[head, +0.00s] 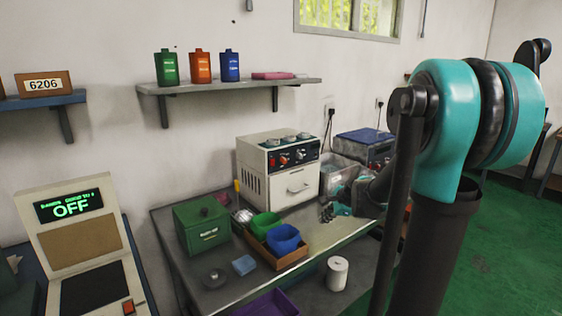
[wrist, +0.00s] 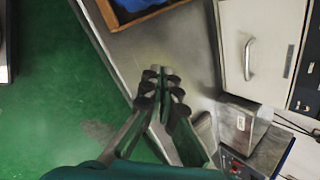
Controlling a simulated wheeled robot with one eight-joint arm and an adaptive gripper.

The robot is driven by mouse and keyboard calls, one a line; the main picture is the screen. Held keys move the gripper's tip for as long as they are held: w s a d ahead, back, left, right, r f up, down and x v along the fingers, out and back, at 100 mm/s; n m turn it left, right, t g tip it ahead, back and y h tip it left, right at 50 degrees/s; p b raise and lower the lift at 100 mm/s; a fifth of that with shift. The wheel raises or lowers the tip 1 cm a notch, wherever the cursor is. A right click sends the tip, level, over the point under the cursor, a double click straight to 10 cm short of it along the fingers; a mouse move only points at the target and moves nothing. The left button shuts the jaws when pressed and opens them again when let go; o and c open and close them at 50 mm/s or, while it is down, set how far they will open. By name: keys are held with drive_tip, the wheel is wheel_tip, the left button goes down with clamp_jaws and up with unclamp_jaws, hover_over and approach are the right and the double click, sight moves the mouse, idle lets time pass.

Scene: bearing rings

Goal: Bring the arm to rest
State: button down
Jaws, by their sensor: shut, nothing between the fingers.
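My gripper (wrist: 162,84) shows in the wrist view with its fingertips together, shut and empty, above the metal bench top. In the head view my gripper (head: 329,213) is small and partly hidden, over the right part of the workbench (head: 345,262), in front of the cream oven. My teal and dark arm fills the right side of the head view and hides part of the bench's right end. Nothing hangs from the fingers.
A wooden tray (head: 284,264) holds green and blue bins. Green floor lies right.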

drive_tip(key=s+f+n+h, duration=0.1)
drive_tip(key=s+f+n, duration=0.2)
drive_tip(key=s+n, duration=0.2)
drive_tip(key=s+d+f+n+g+h, duration=0.1)
drive_tip(key=s+f+n, duration=0.2)
drive_tip(key=s+n, duration=0.3)
drive_tip(key=s+d+f+n+h, duration=0.1)
drive_tip(key=s+n, duration=0.5)
drive_tip(key=s, duration=0.7)
wheel_tip(320, 180, down, 2)
drive_tip(key=shift+s+d+f+g+h, duration=0.25)
drive_tip(key=shift+g+h, duration=0.15)
drive_tip(key=shift+h, duration=0.1)
drive_tip(key=shift+w, duration=0.1)
